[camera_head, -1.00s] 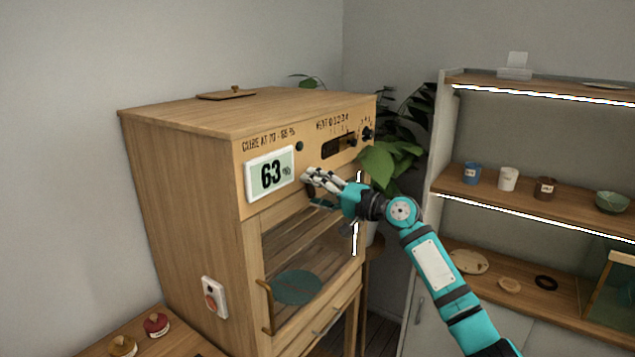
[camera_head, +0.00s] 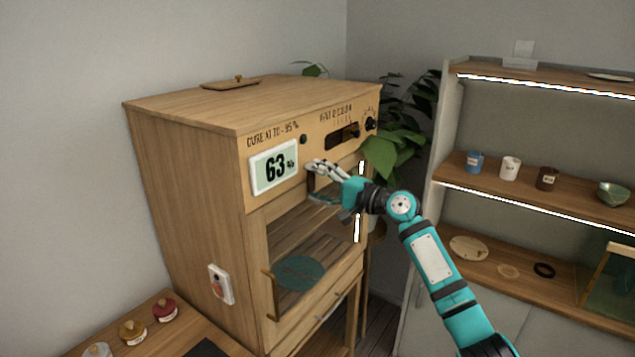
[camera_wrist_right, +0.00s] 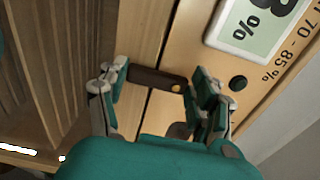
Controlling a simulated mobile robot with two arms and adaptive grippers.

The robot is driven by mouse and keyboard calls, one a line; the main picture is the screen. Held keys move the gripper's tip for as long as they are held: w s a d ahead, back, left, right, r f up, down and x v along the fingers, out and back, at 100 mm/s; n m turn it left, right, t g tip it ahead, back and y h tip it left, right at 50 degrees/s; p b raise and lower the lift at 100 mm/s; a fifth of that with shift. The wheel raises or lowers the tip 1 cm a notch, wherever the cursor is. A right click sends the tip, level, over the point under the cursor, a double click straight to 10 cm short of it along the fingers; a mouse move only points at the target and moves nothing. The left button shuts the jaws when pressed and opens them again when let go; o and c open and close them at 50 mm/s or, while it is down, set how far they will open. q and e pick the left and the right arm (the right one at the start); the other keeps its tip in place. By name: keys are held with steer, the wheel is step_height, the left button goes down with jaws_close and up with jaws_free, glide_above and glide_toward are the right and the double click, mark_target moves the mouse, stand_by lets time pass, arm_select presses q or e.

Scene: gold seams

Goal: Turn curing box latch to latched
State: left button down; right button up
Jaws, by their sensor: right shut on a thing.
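The curing box (camera_head: 190,180) is a tall wooden cabinet left of centre, with a "63 %" display on its upper front. Its latch is a dark brown bar with a gold screw at one end, clear in the right wrist view (camera_wrist_right: 155,80). The bar lies across the seam between the upper panel and the door front. In the head view the latch (camera_head: 311,183) is partly hidden by my fingers and looks about upright. My left gripper is out of view.
The box's door has a wooden handle (camera_head: 268,297) at its lower left, with slats and a teal disc behind it. A shelf unit (camera_head: 590,195) with cups stands right. A plant (camera_head: 385,152) is close behind my right wrist. Small jars (camera_head: 165,309) stand lower left.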

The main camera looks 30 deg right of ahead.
steer(key=o, duration=1.2)
steer(key=shift+o, duration=0.2)
steer(key=v, duration=1.2)
